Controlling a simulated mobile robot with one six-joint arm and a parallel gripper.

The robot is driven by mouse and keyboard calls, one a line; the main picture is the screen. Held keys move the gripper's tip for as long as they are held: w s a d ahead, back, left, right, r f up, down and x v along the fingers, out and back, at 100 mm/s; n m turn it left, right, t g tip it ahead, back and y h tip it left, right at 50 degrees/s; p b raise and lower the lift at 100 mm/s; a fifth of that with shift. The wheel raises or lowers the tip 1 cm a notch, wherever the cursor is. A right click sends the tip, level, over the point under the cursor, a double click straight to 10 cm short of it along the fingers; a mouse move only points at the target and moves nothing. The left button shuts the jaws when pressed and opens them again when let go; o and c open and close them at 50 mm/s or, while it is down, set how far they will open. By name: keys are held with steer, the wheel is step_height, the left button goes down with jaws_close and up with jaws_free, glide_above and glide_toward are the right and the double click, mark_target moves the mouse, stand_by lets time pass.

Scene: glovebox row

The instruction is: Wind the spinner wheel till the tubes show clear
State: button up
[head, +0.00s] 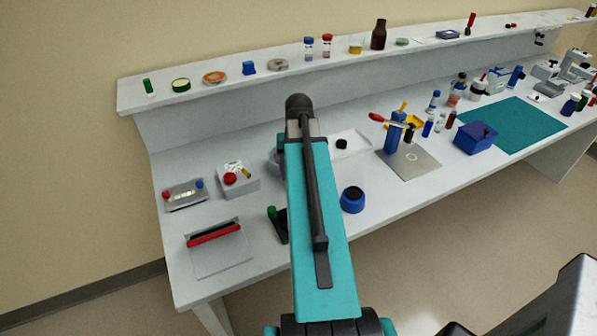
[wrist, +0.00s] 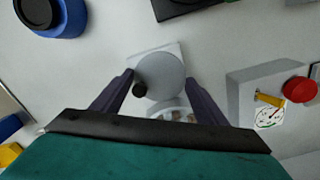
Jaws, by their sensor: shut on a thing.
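The spinner has a round grey wheel (wrist: 163,72) with a black knob (wrist: 140,88) near its left edge, in the middle of the wrist view. My gripper (wrist: 160,82) has one dark purple finger on each side of the wheel and is shut on it. Just below the wheel, a pale ring (wrist: 157,110) holds small tubes (wrist: 180,116) showing reddish and whitish patches. My gripper's body hides part of this ring, and the tubes are too small to judge clear or cloudy. In the head view my teal arm hides most of the spinner (head: 273,158).
A box with a red button and dial (wrist: 255,85) stands close on the right in the wrist view. A blue jar with a black top (wrist: 50,14) is upper left. In the head view, a red-handled plate (head: 222,255) lies front left and a shelf (head: 225,88) runs behind.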

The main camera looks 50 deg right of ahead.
steer(key=shift+m, duration=1.6)
steer(key=o, duration=1)
steer(key=shift+r+p, duration=0.1)
steer(key=shift+p, duration=0.2)
steer(key=shift+r+p, duration=4.9)
steer(key=shift+r, duration=1.95)
